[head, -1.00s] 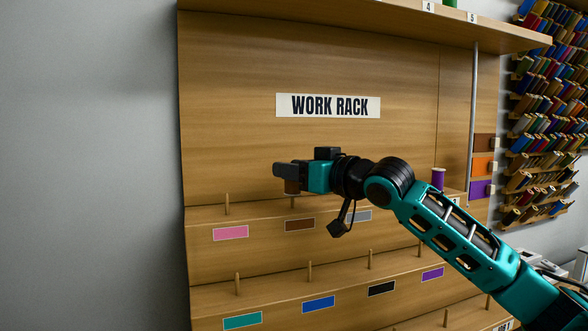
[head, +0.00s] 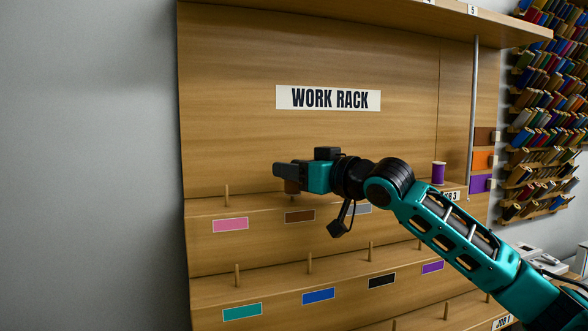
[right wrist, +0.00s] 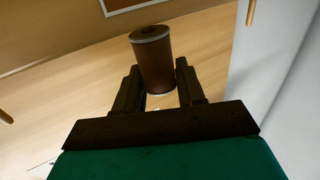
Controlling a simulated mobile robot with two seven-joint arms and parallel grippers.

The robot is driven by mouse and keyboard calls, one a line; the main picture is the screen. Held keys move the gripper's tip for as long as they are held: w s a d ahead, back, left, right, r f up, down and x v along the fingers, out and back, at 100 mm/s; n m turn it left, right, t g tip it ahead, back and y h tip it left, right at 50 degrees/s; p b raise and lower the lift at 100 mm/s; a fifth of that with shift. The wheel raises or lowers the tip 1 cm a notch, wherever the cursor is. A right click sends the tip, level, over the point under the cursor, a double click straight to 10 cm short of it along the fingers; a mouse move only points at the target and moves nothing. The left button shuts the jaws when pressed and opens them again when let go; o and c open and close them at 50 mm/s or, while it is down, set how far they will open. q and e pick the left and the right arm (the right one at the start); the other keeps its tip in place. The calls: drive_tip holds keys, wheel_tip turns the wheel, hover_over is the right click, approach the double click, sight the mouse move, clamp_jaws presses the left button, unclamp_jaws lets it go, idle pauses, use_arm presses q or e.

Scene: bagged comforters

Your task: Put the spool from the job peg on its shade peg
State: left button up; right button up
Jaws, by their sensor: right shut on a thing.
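My right gripper (head: 282,172) is shut on a brown spool (head: 291,186) in front of the work rack. In the right wrist view the spool (right wrist: 153,62) stands between the two fingers (right wrist: 156,92), roughly upright. In the head view, the spool's lower end is just above the upper ledge, over the brown label (head: 300,216) and in line with its peg. That peg is mostly hidden; whether the spool is around it or above it, I cannot tell. My left gripper is not in view.
Bare pegs stand by the pink label (head: 230,224) and on the lower ledge above the teal (head: 242,312), blue (head: 319,296) and black (head: 381,281) labels. A purple spool (head: 438,173) stands at right by the JOB 3 tag. A shelf overhangs the rack's top.

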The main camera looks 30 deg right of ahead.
drive_tip(key=shift+f+b, duration=0.3)
drive_tip(key=shift+f, duration=0.15)
drive_tip(key=o, duration=1.1)
drive_tip(key=shift+o, duration=0.6)
drive_tip(key=o, duration=0.5)
drive_tip(key=shift+s, duration=0.1)
drive_tip(key=shift+s+d+r+b, duration=0.15)
drive_tip(key=shift+s+r+b, duration=0.1)
drive_tip(key=shift+s, duration=0.35)
drive_tip(key=shift+s+d+r+b, duration=0.1)
drive_tip(key=shift+s+r+b, duration=0.1)
drive_tip(key=shift+s, duration=0.35)
drive_tip(key=shift+s+d+r+b, duration=0.15)
drive_tip(key=shift+s+r+b, duration=0.15)
drive_tip(key=shift+s, duration=0.3)
drive_tip(key=shift+s+d+r+b, duration=0.15)
drive_tip(key=shift+s+r+b, duration=0.15)
drive_tip(key=shift+s, duration=0.3)
